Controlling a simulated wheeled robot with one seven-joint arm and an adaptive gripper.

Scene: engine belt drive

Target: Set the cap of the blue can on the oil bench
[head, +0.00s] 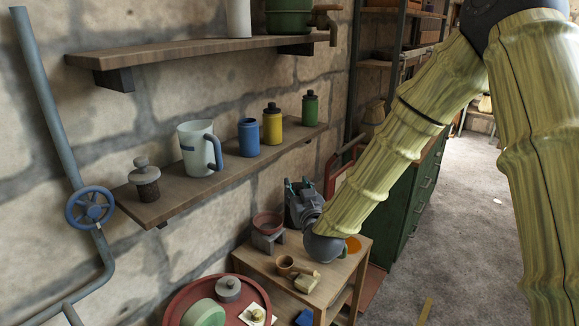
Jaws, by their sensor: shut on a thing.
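The blue can (248,138) stands upright on the lower wall shelf, with no dark cap on its top. The yellow can (272,127) and green can (310,110) beside it have black caps. My gripper (299,184) is in front of and below the shelf, above the back of a small wooden bench (348,267), which I take for the oil bench. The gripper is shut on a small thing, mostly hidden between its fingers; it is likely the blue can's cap. My wrist hides part of the bench.
The bench holds a reddish bowl on a grey stand (267,232), a wooden cup (285,265), a pale block (307,281) and an orange disc (353,245). A red round tray (180,302) is in front at left. A white jug (200,148) stands on the shelf.

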